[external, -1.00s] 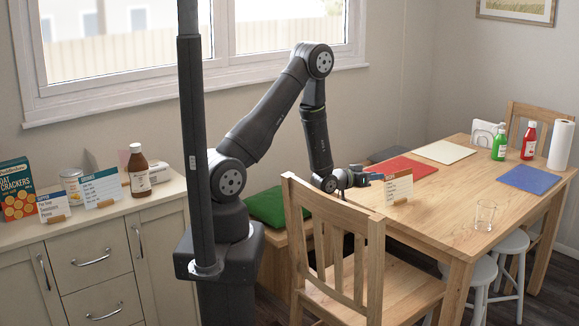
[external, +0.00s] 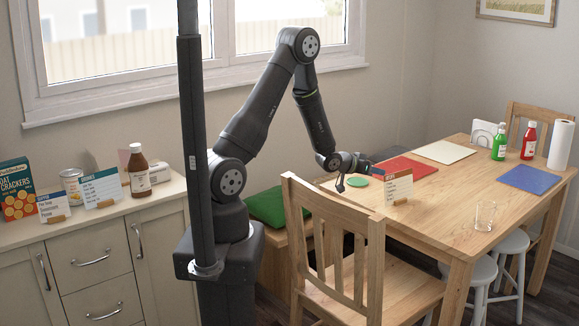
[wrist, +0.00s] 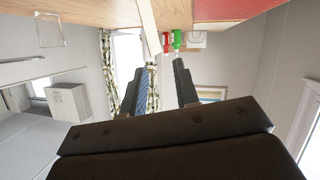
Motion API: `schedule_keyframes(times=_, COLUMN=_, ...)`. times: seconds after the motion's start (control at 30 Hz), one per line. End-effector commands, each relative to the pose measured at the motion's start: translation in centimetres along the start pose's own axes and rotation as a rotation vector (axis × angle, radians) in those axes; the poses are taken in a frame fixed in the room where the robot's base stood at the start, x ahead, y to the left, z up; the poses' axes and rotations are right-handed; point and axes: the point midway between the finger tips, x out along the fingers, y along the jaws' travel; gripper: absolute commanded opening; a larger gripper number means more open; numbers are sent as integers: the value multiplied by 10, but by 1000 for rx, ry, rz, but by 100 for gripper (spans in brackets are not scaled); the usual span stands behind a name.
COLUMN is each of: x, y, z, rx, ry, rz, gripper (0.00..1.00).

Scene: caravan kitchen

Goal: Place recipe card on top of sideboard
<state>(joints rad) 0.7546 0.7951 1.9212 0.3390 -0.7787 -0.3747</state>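The recipe card (external: 398,188) stands upright in a small wooden holder on the dining table, near its left end. A pale upright strip in the wrist view (wrist: 148,25), just beyond the fingertips, looks like the card seen edge-on. My gripper (external: 360,175) is low over the table's left end, left of the card and apart from it. In the wrist view my gripper's fingers (wrist: 166,68) are spread with nothing between them. The cream sideboard (external: 85,232) stands at the far left, behind my arm's base, with two similar cards (external: 53,206) (external: 101,188) on top.
The sideboard top also holds a cracker box (external: 17,190), a can (external: 72,186) and a brown bottle (external: 138,171). A red mat (external: 402,167) lies behind the card. A chair (external: 335,235) stands in front; a glass (external: 484,215) is right.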

Motion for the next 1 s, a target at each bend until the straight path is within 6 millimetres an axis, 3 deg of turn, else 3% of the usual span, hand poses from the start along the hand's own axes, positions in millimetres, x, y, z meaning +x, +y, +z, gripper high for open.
schedule_keyframes(times=0.1, x=21, y=1, z=0, rx=0, ry=0, rz=1, gripper=28)
schedule_keyframes(times=0.37, x=40, y=2, z=0, rx=0, ry=1, rz=1, gripper=28)
schedule_keyframes(times=0.63, x=78, y=8, z=0, rx=0, ry=1, rz=1, gripper=28)
schedule_keyframes(times=0.97, x=85, y=8, z=0, rx=0, ry=0, rz=0, gripper=28)
schedule_keyframes(times=1.0, x=85, y=8, z=0, rx=0, ry=0, rz=0, gripper=20)
